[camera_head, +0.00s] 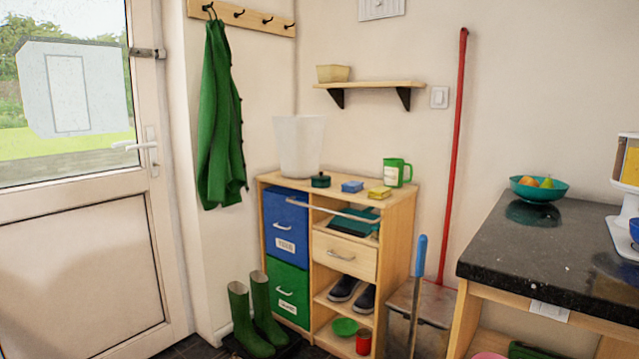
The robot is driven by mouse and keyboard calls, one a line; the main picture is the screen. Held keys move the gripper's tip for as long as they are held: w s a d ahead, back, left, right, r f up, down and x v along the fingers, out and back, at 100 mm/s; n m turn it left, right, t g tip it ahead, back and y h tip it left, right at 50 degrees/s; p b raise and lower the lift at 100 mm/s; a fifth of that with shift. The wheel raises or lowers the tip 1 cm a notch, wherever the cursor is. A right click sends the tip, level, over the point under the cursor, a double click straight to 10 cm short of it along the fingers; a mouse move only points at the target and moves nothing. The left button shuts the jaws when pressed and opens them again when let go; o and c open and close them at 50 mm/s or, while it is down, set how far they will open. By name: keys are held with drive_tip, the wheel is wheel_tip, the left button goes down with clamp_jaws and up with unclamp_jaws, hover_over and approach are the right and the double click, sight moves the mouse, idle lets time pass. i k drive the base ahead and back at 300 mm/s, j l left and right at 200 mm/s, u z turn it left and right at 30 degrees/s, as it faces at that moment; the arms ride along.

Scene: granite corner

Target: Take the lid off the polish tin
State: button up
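A small, low, round dark green tin (320,181) with a knob on top stands on the wooden cabinet (296,180), beside a white bin. It looks like the polish tin, with its lid on, though no label can be read. My gripper is not in view, and nothing is seen touching the tin.
A white bin (298,146), blue sponge (352,186), yellow sponge (379,193) and green mug (397,172) share the cabinet top. A rail (345,214) runs along its front. A granite counter (545,246) with a teal bowl (539,190) stands right. A blue-handled tool (418,270) stands in front.

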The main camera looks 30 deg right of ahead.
sight(321, 178)
drive_tip(key=i+z, duration=0.15)
drive_tip(key=z, duration=0.2)
drive_tip(key=i+z, duration=0.2)
drive_tip(key=z, duration=0.2)
drive_tip(key=i+j+z, duration=0.1)
drive_tip(key=z, duration=0.25)
drive_tip(key=i+j+z, duration=0.4)
drive_tip(key=i+j, duration=1.3)
drive_tip(key=j, duration=0.2)
drive_tip(key=i+j, duration=0.3)
drive_tip(key=i, duration=0.2)
drive_tip(key=i+j, duration=0.3)
drive_tip(key=i, duration=0.15)
